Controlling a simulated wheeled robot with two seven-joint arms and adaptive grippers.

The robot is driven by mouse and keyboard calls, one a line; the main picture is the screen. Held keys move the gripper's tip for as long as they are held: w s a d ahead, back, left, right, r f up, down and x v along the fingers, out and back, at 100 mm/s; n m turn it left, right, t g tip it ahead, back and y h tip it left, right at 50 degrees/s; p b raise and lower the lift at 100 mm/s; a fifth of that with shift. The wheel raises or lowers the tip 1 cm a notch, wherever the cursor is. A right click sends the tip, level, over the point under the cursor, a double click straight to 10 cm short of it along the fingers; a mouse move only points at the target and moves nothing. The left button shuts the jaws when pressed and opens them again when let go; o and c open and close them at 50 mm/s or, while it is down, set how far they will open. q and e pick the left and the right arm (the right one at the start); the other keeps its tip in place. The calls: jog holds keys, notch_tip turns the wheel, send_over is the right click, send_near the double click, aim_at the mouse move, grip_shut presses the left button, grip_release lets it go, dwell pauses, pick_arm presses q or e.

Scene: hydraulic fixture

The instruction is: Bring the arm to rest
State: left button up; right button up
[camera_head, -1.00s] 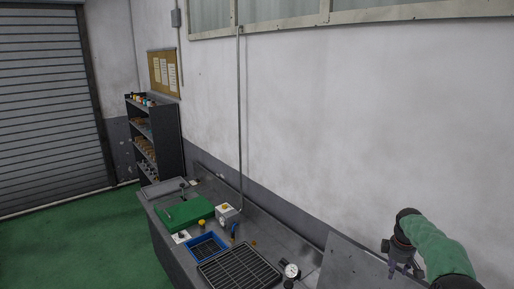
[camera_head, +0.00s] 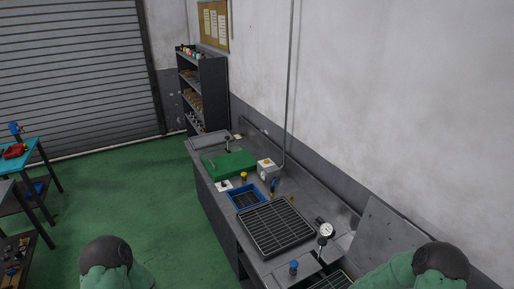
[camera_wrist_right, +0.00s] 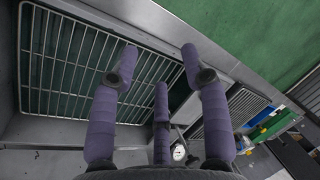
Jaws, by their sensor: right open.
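My right gripper (camera_wrist_right: 160,68) shows in the right wrist view with its purple, dark-jointed fingers spread apart and nothing between them. Beyond the fingers lies a wire rack (camera_wrist_right: 70,62) in a grey recess; I cannot tell whether they touch. In the head view only a green and dark part of my right arm (camera_head: 440,264) shows at the bottom right, beside the bench. A similar part of my left arm (camera_head: 107,256) shows at the bottom left over the floor. Both grippers are outside the head view.
A blue-topped table (camera_head: 22,158) stands at left. Open green floor (camera_head: 130,190) lies between. A shelf (camera_head: 208,85) stands behind.

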jog(key=s+a+f+m+g, duration=0.1)
jog(key=s+a+m, duration=0.1)
jog(key=s+a, duration=0.55)
jog(key=s+a+f+m, duration=0.2)
jog(key=s+a, duration=0.3)
jog(key=s, duration=0.6)
notch_tip(320, 180, down, 29)
jog(key=w+a+n+b, duration=0.1)
jog(key=b, duration=3)
jog(key=shift+w+a+y+b, duration=0.15)
jog(key=shift+w+y+b, duration=0.2)
jog(key=shift+w+y, duration=0.05)
jog(key=shift+r, duration=0.1)
